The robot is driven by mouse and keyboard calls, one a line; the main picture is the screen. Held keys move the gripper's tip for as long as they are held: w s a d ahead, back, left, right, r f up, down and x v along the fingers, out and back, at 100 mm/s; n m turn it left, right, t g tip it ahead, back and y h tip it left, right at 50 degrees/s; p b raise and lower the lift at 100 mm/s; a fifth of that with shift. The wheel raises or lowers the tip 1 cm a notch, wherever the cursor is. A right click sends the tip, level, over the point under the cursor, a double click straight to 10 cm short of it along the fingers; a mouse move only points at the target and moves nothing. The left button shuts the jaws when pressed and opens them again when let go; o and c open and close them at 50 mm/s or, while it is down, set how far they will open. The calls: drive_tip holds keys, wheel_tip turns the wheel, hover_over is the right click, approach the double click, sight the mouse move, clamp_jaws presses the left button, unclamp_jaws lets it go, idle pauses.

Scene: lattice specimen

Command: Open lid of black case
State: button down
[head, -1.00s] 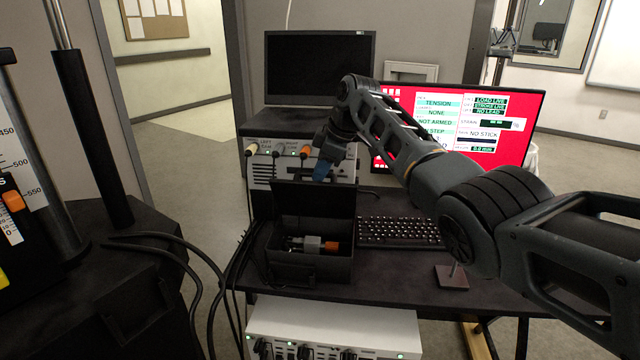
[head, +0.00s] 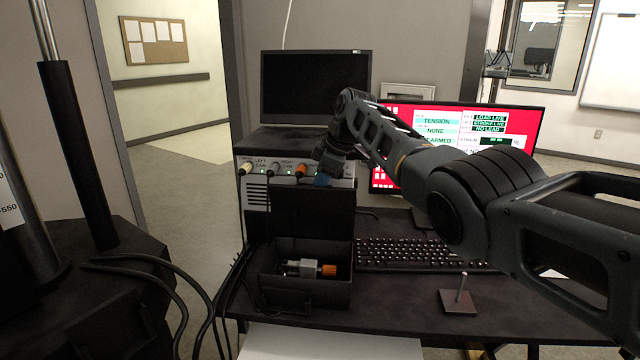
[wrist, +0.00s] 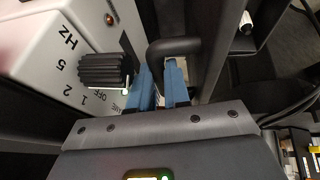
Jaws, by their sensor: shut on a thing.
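The black case (head: 308,294) stands on the desk with its lid (head: 315,212) raised roughly upright at its back. Inside the open case lies a small silver and orange device (head: 310,268). My gripper (head: 323,178), with blue fingertips, is at the top edge of the lid, and I take it to be shut on the lid there.
Close behind the lid stands a white instrument box (head: 258,190) with knobs, and a dark monitor (head: 316,88) above it. A keyboard (head: 420,253) and a small plate with a peg (head: 459,301) lie to the right. Black cables (head: 180,285) hang at the left.

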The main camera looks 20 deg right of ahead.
drive_tip(key=shift+s+f, duration=0.1)
drive_tip(key=shift+f, duration=0.15)
drive_tip(key=c, duration=1.1)
unclamp_jaws()
drive_tip(key=shift+r, duration=0.2)
drive_tip(key=shift+r, duration=0.15)
drive_tip(key=shift+v, duration=3.75)
